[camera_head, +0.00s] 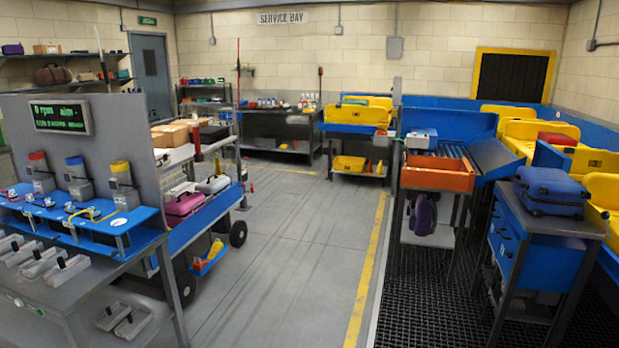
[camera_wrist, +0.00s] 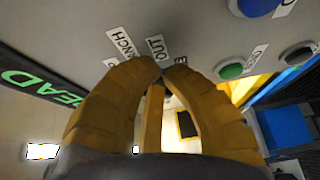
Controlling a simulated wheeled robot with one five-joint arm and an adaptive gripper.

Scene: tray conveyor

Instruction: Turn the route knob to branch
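In the wrist view, my gripper (camera_wrist: 164,68) has its two yellow fingers at a grey panel (camera_wrist: 195,28). Their tips come close together just below a white label (camera_wrist: 157,46) reading "OUT". Another label (camera_wrist: 122,42), partly cut off by a finger, ends in "ANCH" to its left. A third label lies mostly behind the right finger. The route knob itself is not clearly seen. The fingertips cover the spot among these labels, so I cannot tell whether they grip it. My gripper does not show in the head view.
The wrist view shows a green button (camera_wrist: 231,70), a blue button (camera_wrist: 258,6) and a dark button (camera_wrist: 298,54) to the right. In the head view, a display (camera_head: 61,117) tops the left bench. An orange tray (camera_head: 437,174) stands at the right; the middle floor is clear.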

